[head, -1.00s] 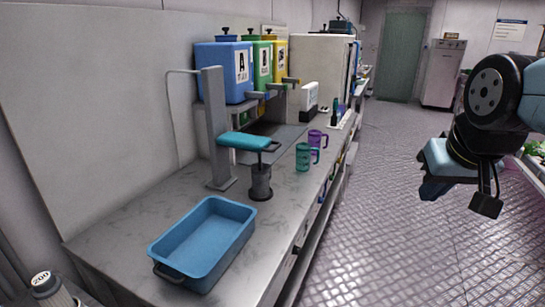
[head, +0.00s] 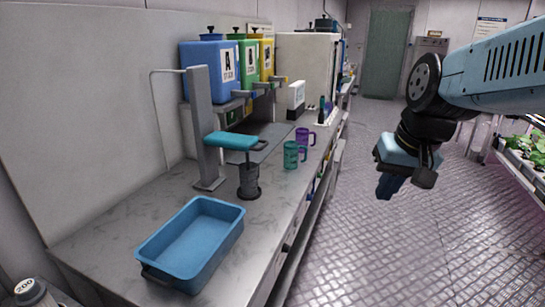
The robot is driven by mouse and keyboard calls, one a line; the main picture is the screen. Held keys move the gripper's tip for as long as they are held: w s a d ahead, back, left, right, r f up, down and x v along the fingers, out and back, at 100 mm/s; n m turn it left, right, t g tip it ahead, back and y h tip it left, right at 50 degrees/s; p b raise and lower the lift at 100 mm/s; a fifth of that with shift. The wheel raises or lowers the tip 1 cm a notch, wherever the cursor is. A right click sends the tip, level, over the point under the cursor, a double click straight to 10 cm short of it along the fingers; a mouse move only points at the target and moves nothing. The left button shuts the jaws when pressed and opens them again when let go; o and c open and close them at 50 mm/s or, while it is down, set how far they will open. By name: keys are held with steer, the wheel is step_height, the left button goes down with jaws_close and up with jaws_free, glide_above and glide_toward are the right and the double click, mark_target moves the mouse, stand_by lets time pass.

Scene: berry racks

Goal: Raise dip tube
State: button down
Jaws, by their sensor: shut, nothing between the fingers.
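A grey upright post (head: 203,130) stands on the bench with a teal padded arm (head: 231,141) reaching out to the right from it. A thin dark rod runs from under the teal arm down into a dark grey cup (head: 249,184) on the bench; I take this rod (head: 248,160) to be the dip tube. A thin pale line leads from the post's top toward the wall. My gripper (head: 388,187) is shut and empty, pointing down over the aisle, well right of the post and apart from it.
A blue tray (head: 151,243) lies on the near bench. Teal (head: 291,155) and purple (head: 302,138) mugs stand right of the post. Blue (head: 209,70), green (head: 249,62) and yellow (head: 266,58) tanks with taps stand behind. The aisle floor (head: 370,260) is clear.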

steer(key=w+a+f+m+g+y, duration=0.6)
steer(key=w+a+f+g+y, duration=0.2)
steer(key=w+a+f+y, duration=0.55)
steer(key=w+f+m+t+y, duration=0.2)
steer(key=w+m+t, duration=0.1)
steer(key=w, duration=0.3)
steer(key=w+f+m+t+y, duration=0.2)
steer(key=w+m+t+y, duration=0.1)
steer(key=w+m, duration=0.3)
steer(key=w+a+f+m+t+y, duration=0.1)
steer(key=w+f+m+t+y, duration=0.1)
steer(key=w+m+t+y, duration=0.1)
steer(key=shift+w+f+m+t+y, duration=0.2)
steer(key=shift+w+m+t, duration=0.25)
steer(key=shift+w+t, duration=0.2)
steer(key=shift+w+f+m+t+y, duration=0.15)
steer(key=shift+w+m+t, duration=0.35)
steer(key=shift+w, duration=0.25)
steer(key=shift+w+d+f+m+t, duration=0.2)
steer(key=shift+w+m+t, duration=0.15)
steer(key=shift+t, duration=0.15)
steer(key=shift+w+d+f+m+t, duration=0.1)
steer(key=shift+w+f+m+t, duration=0.15)
steer(key=shift+t, duration=0.2)
steer(key=shift+a+r, duration=0.2)
steer(key=d+r+x, duration=0.1)
steer(key=r+x, duration=0.1)
steer(key=x, duration=1)
steer(key=shift+s+r, duration=0.15)
steer(key=shift+r, duration=0.05)
